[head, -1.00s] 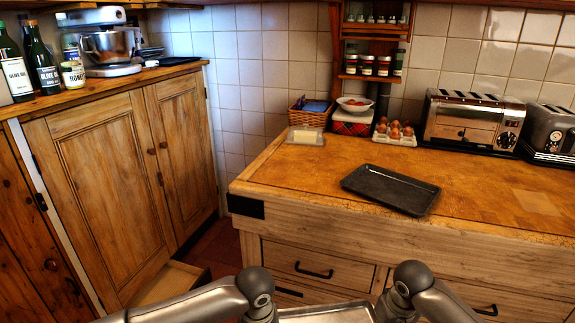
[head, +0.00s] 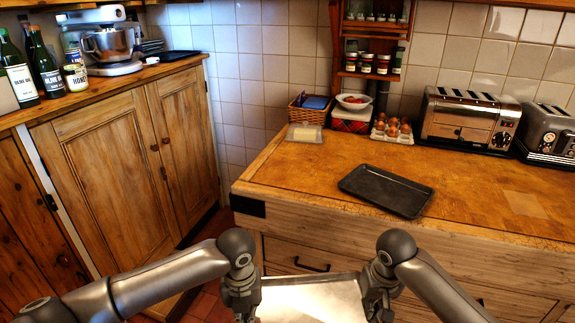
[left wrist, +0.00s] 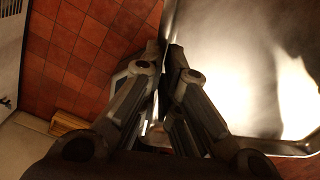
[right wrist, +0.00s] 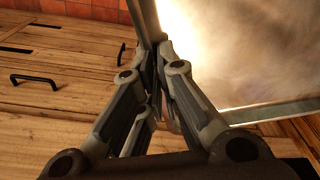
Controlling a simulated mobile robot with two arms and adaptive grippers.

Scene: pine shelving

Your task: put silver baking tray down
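A silver baking tray (head: 312,299) is held between my two grippers, low in front of the wooden counter. Its near part is cut off by the bottom of the head view. My left gripper (left wrist: 166,52) is shut on the tray's rim, with the shiny tray (left wrist: 240,60) to its right in the left wrist view. My right gripper (right wrist: 157,48) is shut on the opposite rim, and the tray (right wrist: 235,50) also shows there. In the head view the right gripper (head: 372,305) is at the tray's right edge and the left gripper (head: 245,305) at its left edge.
A dark baking tray (head: 386,191) lies on the wooden counter (head: 460,195). Behind it are a butter dish (head: 304,134), an egg tray (head: 392,131), a basket (head: 308,112) and a toaster (head: 468,121). Bare counter surrounds the dark tray. A cupboard (head: 110,170) stands at left.

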